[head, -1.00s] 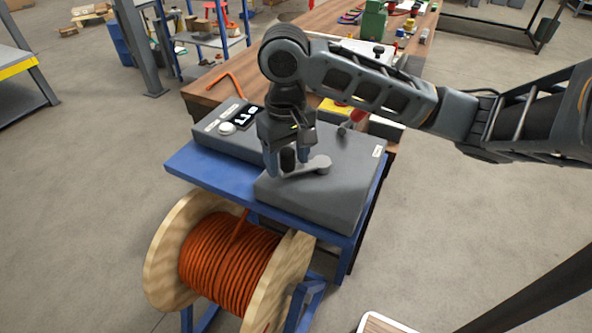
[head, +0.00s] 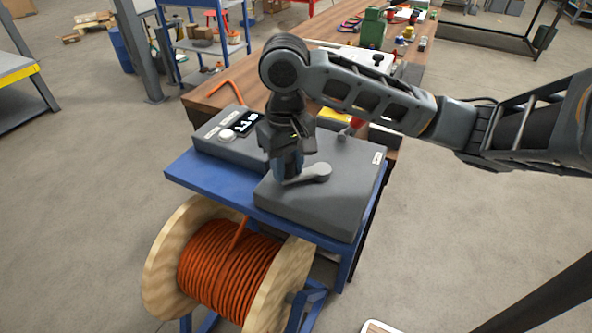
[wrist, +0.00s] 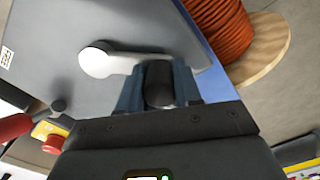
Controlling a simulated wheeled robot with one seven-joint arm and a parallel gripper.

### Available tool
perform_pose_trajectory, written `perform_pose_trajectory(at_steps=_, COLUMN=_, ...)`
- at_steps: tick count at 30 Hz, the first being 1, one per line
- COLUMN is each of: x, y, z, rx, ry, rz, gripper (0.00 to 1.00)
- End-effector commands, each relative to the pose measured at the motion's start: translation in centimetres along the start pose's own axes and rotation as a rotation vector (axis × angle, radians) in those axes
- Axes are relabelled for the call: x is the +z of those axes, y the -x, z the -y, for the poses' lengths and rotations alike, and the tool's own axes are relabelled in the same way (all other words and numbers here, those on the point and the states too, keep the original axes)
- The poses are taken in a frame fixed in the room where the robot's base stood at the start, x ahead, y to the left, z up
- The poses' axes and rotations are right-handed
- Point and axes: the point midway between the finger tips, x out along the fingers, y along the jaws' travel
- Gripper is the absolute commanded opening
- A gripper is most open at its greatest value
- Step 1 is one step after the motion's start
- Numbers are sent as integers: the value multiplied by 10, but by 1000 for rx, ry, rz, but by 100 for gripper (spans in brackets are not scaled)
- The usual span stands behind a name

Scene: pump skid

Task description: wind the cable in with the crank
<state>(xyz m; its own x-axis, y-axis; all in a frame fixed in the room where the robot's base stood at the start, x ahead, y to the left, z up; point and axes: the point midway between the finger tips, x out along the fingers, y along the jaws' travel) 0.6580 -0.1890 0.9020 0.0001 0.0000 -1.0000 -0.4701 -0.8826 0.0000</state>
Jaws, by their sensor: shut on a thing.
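The crank (head: 316,172) is a light grey arm on top of a dark grey box (head: 330,205), its hub to the right and its handle end to the left. In the wrist view the crank arm (wrist: 98,60) runs to a black knob (wrist: 158,84). My gripper (head: 287,172) points down and is shut on that knob; its blue fingers (wrist: 130,90) stand on both sides of it. The orange cable (head: 225,265) is wound on a wooden reel (head: 165,265) below the blue stand, and one strand rises toward the box.
A blue stand top (head: 205,182) carries the boxes. A wooden workbench (head: 300,40) with tools stands behind. A red emergency button (wrist: 52,143) shows in the wrist view.

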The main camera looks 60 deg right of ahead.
Motion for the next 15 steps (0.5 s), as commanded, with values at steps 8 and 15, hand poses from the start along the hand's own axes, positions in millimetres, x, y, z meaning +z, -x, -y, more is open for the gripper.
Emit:
perform_pose_trajectory(at_steps=8, x=-8, y=-1, z=-4, rx=1, ry=-2, rz=0, gripper=7)
perform_pose_trajectory(at_steps=15, x=-18, y=-1, z=-9, rx=2, ry=-3, rz=0, gripper=7)
